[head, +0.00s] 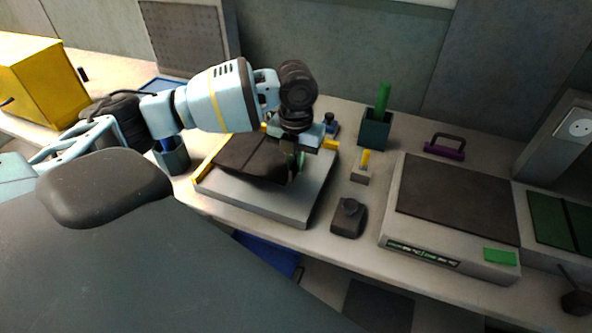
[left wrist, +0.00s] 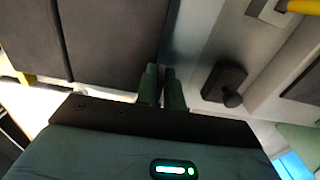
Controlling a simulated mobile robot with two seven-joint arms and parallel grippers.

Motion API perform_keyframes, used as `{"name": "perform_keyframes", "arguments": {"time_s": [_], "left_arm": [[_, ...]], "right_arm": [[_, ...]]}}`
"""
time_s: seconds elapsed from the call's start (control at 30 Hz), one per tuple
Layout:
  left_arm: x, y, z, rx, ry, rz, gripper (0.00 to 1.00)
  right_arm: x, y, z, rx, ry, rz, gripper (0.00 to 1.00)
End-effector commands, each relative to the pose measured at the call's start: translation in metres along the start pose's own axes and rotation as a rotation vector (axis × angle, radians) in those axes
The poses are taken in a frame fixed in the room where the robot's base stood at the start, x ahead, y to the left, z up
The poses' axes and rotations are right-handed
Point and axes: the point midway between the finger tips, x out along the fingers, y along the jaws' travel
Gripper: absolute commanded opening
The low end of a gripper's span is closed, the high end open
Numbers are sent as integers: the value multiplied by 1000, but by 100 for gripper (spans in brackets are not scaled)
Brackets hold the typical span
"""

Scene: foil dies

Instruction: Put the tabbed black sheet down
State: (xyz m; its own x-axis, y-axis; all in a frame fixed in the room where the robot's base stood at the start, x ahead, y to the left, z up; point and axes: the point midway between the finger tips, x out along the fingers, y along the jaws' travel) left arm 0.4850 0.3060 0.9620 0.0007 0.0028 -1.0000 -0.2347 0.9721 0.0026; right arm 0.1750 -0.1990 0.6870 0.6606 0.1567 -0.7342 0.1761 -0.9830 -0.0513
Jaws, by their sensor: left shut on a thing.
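The black sheet (head: 247,160) is over a grey plate (head: 253,201) with yellow strips along its edges. My left gripper (head: 299,162) is at the sheet's right side, pointing down, and is shut on it. In the left wrist view the sheet (left wrist: 108,40) fills the upper left, with its edge at the two green fingers (left wrist: 163,88). The fingers are close together and the tab is hidden at them. I cannot tell whether the sheet touches the plate or hangs just above it. My right gripper is in neither view.
A dark block with a knob (head: 348,217) stands right of the plate, near a small yellow-handled piece (head: 361,171). A green holder (head: 375,132) is behind. A grey machine with a dark top (head: 452,208) is farther right. A blue cup (head: 172,157) stands left.

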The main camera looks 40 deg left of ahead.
Motion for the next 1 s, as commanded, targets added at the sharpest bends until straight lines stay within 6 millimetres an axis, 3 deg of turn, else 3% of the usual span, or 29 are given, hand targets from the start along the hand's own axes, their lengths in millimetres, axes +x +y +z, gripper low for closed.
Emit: {"name": "perform_keyframes", "arguments": {"time_s": [0.2,0.63,0.67,0.8,1.0], "left_arm": [[32,-1,-1,1,0,1,0],[38,-1,-1,1,-1,0,0],[38,-1,-1,1,-1,0,12],[38,-1,-1,1,-1,0,31],[38,-1,-1,1,-1,0,32]], "right_arm": [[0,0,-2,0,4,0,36],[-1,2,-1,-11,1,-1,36],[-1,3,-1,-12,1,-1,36],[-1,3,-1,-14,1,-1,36],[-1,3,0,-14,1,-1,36]]}}
